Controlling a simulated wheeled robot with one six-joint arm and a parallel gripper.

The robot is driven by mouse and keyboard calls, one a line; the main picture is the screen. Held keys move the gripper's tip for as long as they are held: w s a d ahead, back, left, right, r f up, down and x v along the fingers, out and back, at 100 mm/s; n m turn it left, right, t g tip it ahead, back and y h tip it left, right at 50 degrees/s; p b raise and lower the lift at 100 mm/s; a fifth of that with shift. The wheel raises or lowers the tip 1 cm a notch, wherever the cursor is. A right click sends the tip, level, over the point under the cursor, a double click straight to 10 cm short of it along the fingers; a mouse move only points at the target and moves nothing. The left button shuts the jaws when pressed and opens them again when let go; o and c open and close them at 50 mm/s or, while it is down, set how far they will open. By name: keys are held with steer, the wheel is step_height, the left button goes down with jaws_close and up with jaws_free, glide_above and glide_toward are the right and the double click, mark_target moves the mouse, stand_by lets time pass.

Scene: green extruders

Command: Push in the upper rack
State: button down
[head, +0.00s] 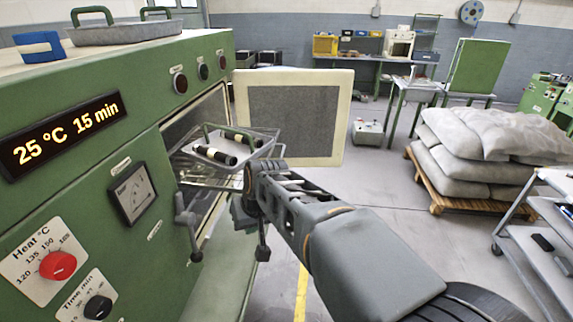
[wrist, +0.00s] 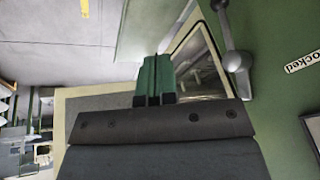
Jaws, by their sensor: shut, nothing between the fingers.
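The green oven (head: 120,150) stands at the left with its door (head: 293,118) swung open. A wire rack (head: 212,181) sticks out of its opening. A metal tray (head: 228,158) with handles and dark cylindrical pieces sits at rack height, also sticking out. I cannot clearly separate upper from lower rack. My gripper (head: 243,214) is in front of the opening, just right of the rack; its fingertips are largely hidden in the head view. In the wrist view my gripper's green fingers (wrist: 153,80) are together and empty, with the oven opening (wrist: 200,60) beside them.
The oven's lever handle (head: 187,215) juts out near the opening, left of my gripper. A grey tray (head: 122,33) and a blue object (head: 38,46) lie on top of the oven. Sacks (head: 490,150) on a pallet and a cart (head: 535,230) stand right. Floor between is clear.

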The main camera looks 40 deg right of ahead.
steer(key=w+d+r+m+t+p, duration=0.1)
steer(key=w+d+r+m+t, duration=0.2)
steer(key=d, duration=0.7)
steer(key=w+d+r+m+p, duration=0.15)
steer(key=w+d+r, duration=0.3)
steer(key=d, duration=0.55)
steer(key=w+a+f+p, duration=0.3)
steer(key=w+f, duration=0.5)
steer(key=w, duration=0.1)
steer(key=shift+a+m, duration=0.2)
steer(key=shift+m, duration=0.15)
steer(key=shift+d, duration=0.1)
steer(key=shift+w, duration=0.1)
